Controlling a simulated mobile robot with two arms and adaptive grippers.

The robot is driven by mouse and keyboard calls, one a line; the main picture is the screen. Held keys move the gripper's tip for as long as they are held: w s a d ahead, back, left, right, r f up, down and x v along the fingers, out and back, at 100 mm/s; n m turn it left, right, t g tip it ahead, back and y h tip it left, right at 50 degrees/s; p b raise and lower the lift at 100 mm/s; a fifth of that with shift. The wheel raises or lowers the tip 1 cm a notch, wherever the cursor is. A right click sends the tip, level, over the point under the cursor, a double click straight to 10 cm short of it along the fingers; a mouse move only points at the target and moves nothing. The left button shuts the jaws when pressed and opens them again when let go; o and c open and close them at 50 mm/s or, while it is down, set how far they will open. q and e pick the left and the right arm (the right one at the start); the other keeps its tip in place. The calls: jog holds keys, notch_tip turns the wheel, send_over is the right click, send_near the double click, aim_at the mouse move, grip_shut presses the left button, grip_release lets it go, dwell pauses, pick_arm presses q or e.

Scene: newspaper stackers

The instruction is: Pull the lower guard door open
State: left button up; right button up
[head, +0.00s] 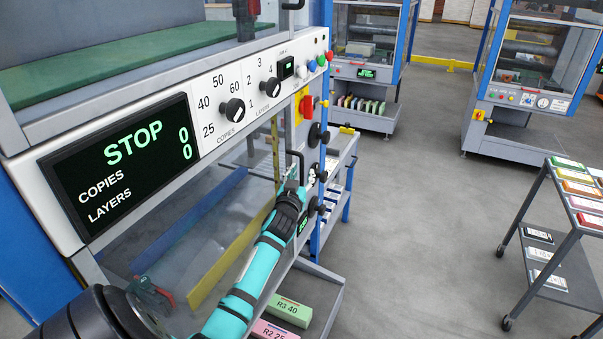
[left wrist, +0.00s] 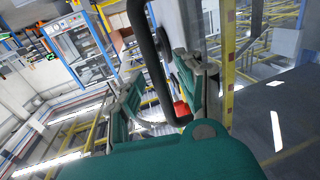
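The lower guard door (head: 222,222) is a clear panel below the control panel of the near machine, and it looks closed. Its black bar handle (head: 294,156) stands at the door's right side. My left gripper (head: 299,192) is at the handle in the head view. In the left wrist view, the handle (left wrist: 149,45) runs between the teal fingers of my left gripper (left wrist: 158,90). The fingers look apart, with a gap beside the bar; firm contact is not visible. My right gripper is not in view.
The control panel (head: 135,155) reads STOP, with knobs and coloured buttons. Dark round knobs (head: 316,134) sit on the frame near the handle. A green block (head: 289,310) lies on a low shelf. A cart (head: 555,225) stands at right; the grey floor (head: 420,230) between is clear.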

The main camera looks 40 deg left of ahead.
pick_arm(q)
jog(key=shift+w+a, duration=0.1)
jog(key=shift+w, duration=0.05)
grip_shut()
jog(key=shift+w+f, duration=0.1)
dwell(0.5)
